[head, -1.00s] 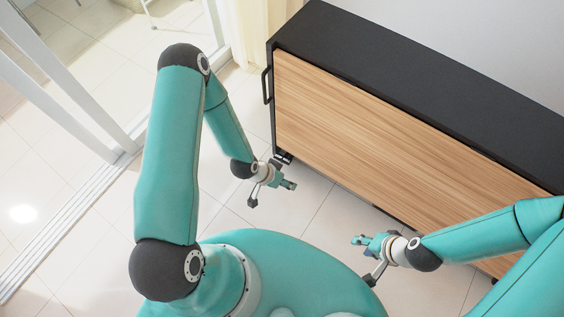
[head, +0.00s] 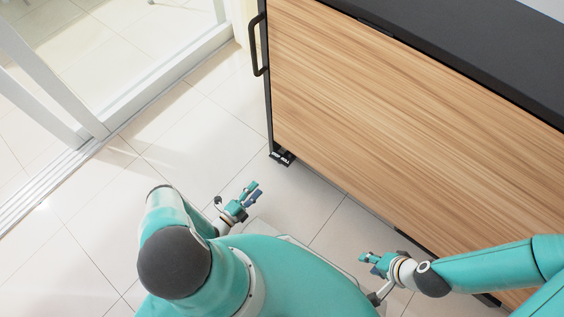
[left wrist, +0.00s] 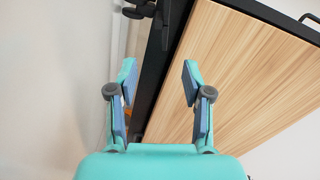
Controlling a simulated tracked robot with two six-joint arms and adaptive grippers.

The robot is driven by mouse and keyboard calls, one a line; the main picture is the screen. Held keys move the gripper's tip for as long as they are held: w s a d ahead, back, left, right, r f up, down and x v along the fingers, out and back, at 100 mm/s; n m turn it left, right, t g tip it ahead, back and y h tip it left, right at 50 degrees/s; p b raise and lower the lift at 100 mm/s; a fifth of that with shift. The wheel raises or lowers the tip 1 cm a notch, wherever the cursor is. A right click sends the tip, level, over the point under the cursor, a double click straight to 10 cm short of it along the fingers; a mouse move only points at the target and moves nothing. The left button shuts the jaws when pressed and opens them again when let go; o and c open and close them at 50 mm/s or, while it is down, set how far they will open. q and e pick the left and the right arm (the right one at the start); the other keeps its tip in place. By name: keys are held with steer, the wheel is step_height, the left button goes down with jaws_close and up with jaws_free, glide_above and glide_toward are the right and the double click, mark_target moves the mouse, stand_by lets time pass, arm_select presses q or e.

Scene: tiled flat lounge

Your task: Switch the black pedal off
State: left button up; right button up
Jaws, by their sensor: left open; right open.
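The black pedal (head: 282,157) sits low at the near left corner of the wood-fronted cabinet (head: 400,110), just above the floor, with white lettering on it. In the left wrist view a dark part (left wrist: 140,9) shows at the top edge by the cabinet's black frame; I cannot tell if it is the pedal. My left gripper (head: 252,190) is open and empty, below and left of the pedal and apart from it. It also shows open in the left wrist view (left wrist: 157,75). My right gripper (head: 366,258) is open and empty near the cabinet's lower front.
A black handle (head: 257,45) stands out from the cabinet's left end. A white-framed sliding door (head: 85,110) with a floor track is at the left. Tiled floor (head: 180,130) between door and cabinet is clear.

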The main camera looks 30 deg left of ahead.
arm_select(q)
steer(key=shift+w, duration=0.35)
steer(key=w+b, duration=0.1)
steer(key=w, duration=0.3)
steer(key=w+b, duration=0.1)
steer(key=w, duration=0.4)
steer(key=w+d+b, duration=0.1)
steer(key=w, duration=0.3)
steer(key=shift+w+b, duration=0.35)
steer(key=shift+w, duration=0.8)
